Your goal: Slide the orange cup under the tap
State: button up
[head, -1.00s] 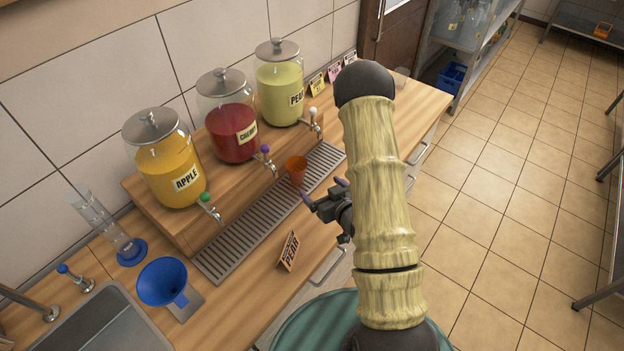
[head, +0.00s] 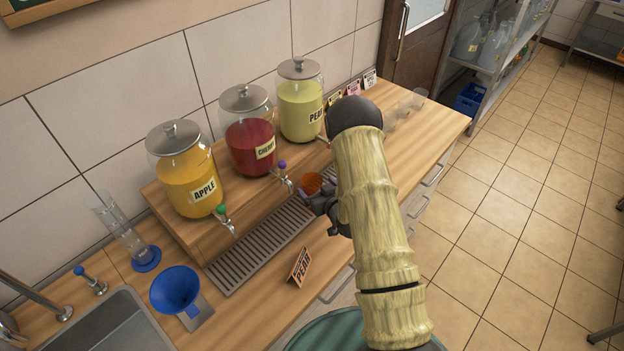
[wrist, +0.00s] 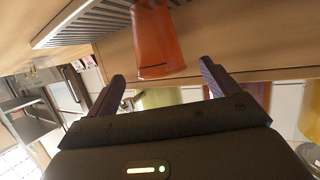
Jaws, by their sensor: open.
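The orange cup (head: 312,181) stands at the drip grate, to the right of the purple-handled tap (head: 284,172) below the red cherry jar (head: 250,140). My gripper (head: 310,197) is at the cup's near side and hides its lower part in the head view. In the wrist view the cup (wrist: 158,42) appears upside down, between the lines of my open fingers (wrist: 162,72) and near their tips. No firm grip shows. The pear jar (head: 301,108) stands farther right; its tap is mostly hidden by my arm. An orange card (head: 301,267) reads PEAR.
The apple jar (head: 190,178) with a green-handled tap (head: 222,211) stands left. The slotted grate (head: 258,250) is bare on its left part. A blue funnel (head: 176,288), a glass cylinder (head: 125,232) and a sink (head: 110,325) are farther left. Clear cups (head: 416,99) stand right.

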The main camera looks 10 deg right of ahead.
aim_at(315, 177)
jog(key=shift+p+x, duration=0.65)
jog(key=shift+x, duration=1.65)
jog(key=c, duration=1)
jog(key=shift+w+d, duration=0.1)
jog(key=shift+w+d+b, duration=0.4)
jog(key=shift+w+d, duration=0.15)
jog(key=shift+d, duration=0.2)
jog(key=shift+w, duration=0.15)
jog(key=shift+w+d+b, duration=0.2)
jog(key=shift+d, duration=0.35)
jog(key=shift+w+d+b, duration=0.15)
jog(key=shift+d+b, duration=0.05)
jog(key=shift+d, duration=0.35)
jog(key=shift+w+d+b, duration=0.4)
jog(key=shift+w+d, duration=0.25)
jog(key=shift+d, duration=0.2)
jog(key=shift+w+d+b, duration=0.4)
jog(key=shift+w+d, duration=0.2)
jog(key=shift+d, duration=0.3)
jog(key=shift+w+d+b, duration=0.4)
jog(key=shift+w+d, duration=0.25)
jog(key=shift+d, duration=0.2)
